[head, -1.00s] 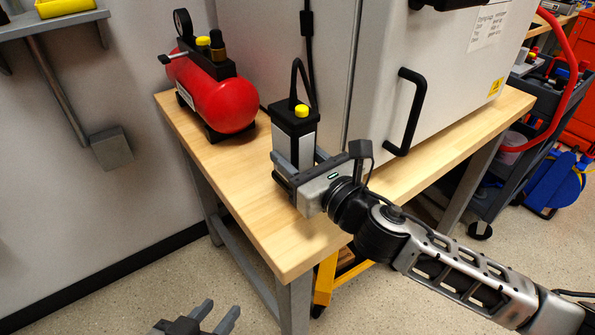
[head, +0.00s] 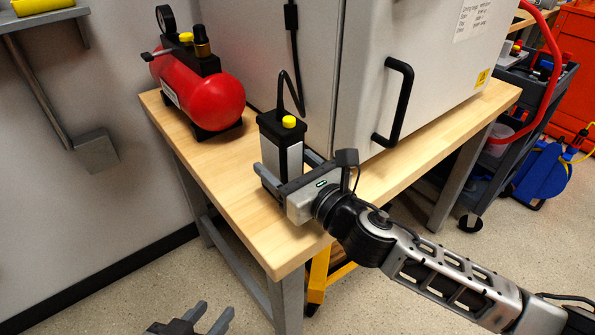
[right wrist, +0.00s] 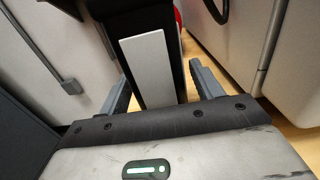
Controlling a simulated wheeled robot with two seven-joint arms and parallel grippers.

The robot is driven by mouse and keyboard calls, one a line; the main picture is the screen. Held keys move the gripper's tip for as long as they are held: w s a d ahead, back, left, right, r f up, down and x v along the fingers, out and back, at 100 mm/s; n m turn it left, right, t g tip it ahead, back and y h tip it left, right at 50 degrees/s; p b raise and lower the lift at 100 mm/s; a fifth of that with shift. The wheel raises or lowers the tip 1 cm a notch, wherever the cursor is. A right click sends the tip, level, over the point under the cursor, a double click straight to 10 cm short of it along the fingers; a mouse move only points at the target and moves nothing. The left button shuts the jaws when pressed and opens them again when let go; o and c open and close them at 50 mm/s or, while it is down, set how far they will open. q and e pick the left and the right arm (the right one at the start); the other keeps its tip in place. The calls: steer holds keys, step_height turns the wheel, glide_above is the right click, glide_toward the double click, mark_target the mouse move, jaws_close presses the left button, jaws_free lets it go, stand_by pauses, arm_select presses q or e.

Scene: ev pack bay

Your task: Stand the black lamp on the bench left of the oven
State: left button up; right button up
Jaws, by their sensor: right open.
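The black lamp (head: 282,133), with a yellow knob and a pale front panel, stands upright on the wooden bench (head: 225,185), left of the large grey-white oven (head: 360,60). My right gripper (head: 288,166) is open, with one finger on each side of the lamp. The right wrist view shows the lamp (right wrist: 147,70) between the fingers, with gaps beside it. The lamp's foot is partly hidden by the gripper. My left gripper (head: 207,318) is open and empty, low at the bottom edge of the head view, away from the bench.
A red air compressor (head: 210,95) stands on the bench behind and left of the lamp. The oven's black door handle (head: 400,105) is to the right of the lamp. The bench's front-left corner is bare. A dark tool cart (head: 515,110) stands beyond the bench's right end.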

steer(key=v, duration=1)
steer(key=shift+s+d, duration=0.25)
steer(key=shift+s+d+r+b, duration=0.1)
steer(key=shift+s+d+b, duration=0.25)
steer(key=shift+s, duration=0.2)
